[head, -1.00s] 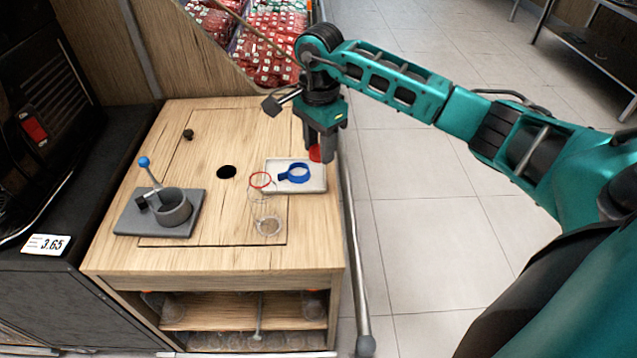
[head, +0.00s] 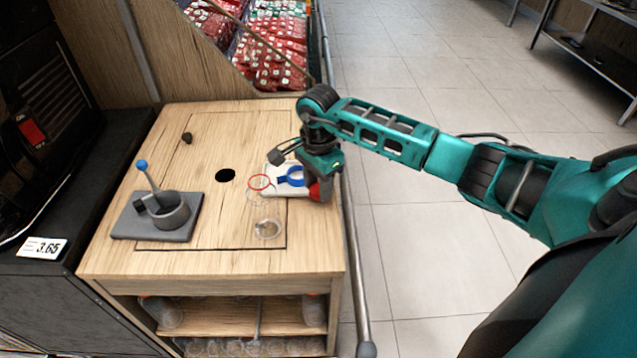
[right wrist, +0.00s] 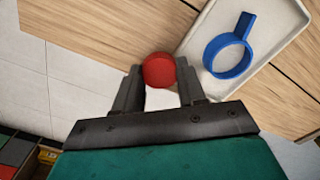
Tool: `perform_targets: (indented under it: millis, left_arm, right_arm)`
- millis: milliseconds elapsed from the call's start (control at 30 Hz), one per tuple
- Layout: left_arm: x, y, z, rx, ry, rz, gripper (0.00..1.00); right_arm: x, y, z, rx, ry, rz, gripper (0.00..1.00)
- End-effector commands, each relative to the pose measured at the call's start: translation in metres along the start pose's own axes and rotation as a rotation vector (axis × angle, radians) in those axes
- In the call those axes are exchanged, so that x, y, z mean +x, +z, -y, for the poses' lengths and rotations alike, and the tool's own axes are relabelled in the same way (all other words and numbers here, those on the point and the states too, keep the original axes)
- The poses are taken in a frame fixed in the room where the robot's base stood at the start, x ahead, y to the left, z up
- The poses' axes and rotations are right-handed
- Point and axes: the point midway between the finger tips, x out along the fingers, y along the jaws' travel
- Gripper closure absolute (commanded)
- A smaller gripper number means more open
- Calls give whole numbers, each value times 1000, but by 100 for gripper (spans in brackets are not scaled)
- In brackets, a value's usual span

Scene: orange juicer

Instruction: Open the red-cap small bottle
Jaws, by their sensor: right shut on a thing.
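The small bottle shows its red cap (right wrist: 159,70) just past the fingertips of my right gripper (right wrist: 160,88) in the right wrist view. A strip of its white body (right wrist: 160,99) shows between the two fingers. My right gripper (head: 318,180) is shut on the bottle. In the head view the red cap (head: 316,190) shows at the fingers, beside the right edge of the table; most of the bottle is hidden there. My left gripper is not in view.
A white tray (right wrist: 197,47) with a blue ring (right wrist: 230,58) lies close by the gripper. A clear cup with a red rim (head: 261,182) and a clear glass (head: 268,229) stand left of it. A grey juicer (head: 168,212) stands farther left. A metal rail (head: 357,270) runs along the table's right side.

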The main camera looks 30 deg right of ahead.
Motion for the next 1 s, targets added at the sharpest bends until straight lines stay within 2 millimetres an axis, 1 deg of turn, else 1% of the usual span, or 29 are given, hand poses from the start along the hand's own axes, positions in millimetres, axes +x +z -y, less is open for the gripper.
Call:
perform_targets:
  millis: [267,300,533,833,933,1000]
  left_arm:
    - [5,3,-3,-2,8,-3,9]
    - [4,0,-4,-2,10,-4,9]
    - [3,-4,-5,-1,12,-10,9]
    - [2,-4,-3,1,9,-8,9]
    - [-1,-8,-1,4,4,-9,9]
    - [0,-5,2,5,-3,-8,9]
  right_arm:
    - [10,-1,0,0,-1,-2,96]
    - [8,0,0,0,-1,-1,57]
    - [8,0,0,0,0,-1,35]
    - [5,0,0,0,0,0,34]
    - [-3,0,0,0,0,2,34]
    - [-13,-1,1,0,-5,-1,34]
